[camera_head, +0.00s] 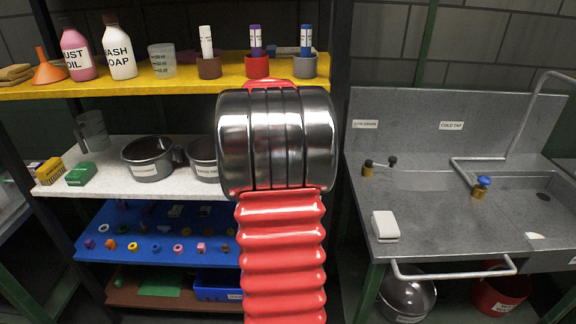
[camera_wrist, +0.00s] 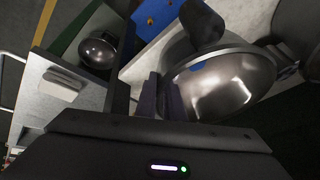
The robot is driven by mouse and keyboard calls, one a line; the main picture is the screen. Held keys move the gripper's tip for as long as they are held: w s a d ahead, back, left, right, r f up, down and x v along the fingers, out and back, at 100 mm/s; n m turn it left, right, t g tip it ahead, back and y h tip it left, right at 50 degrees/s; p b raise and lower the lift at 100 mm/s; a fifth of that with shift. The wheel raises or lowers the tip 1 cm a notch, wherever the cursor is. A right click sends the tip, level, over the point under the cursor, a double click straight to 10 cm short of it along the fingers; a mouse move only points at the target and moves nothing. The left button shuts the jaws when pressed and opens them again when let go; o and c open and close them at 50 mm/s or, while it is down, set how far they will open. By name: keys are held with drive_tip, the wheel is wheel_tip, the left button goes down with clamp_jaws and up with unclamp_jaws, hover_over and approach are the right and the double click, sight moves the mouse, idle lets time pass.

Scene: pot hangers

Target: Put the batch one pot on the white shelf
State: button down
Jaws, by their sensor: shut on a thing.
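The white shelf (camera_head: 95,182) is in the left half of the head view, between the yellow and blue shelves. A metal pot with a label (camera_head: 150,160) stands on it. A second pot (camera_head: 203,157) is beside it, partly hidden by my arm. Their labels are too small to read. My gripper shows in the wrist view (camera_wrist: 162,98), its dark fingers shut at the side of a shiny metal pot (camera_wrist: 222,82). That pot fills the upper right, over the white shelf edge (camera_wrist: 140,68). I cannot tell whether it touches the shelf. My arm hides my gripper in the head view.
A yellow shelf (camera_head: 130,88) with bottles and cups is above. A blue shelf (camera_head: 105,248) with small pegs is below. A measuring jug (camera_head: 94,130) and boxes are on the white shelf's left. A sink (camera_head: 460,215) stands right, with a metal pot (camera_head: 406,298) and a red pot (camera_head: 500,292) beneath.

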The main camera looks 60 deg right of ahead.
drive_tip(key=d, duration=0.1)
drive_tip(key=w+d, duration=0.1)
drive_tip(key=d, duration=0.1)
drive_tip(key=shift+w+d, duration=0.35)
drive_tip(key=shift+d, duration=0.05)
drive_tip(key=shift+a, duration=0.15)
drive_tip(key=shift+f, duration=0.1)
drive_tip(key=c, duration=1.9)
unclamp_jaws()
drive_tip(key=shift+f, duration=0.1)
drive_tip(key=shift+o, duration=0.2)
drive_tip(key=v, duration=0.7)
drive_tip(key=shift+r, duration=0.35)
drive_tip(key=shift+a, duration=0.15)
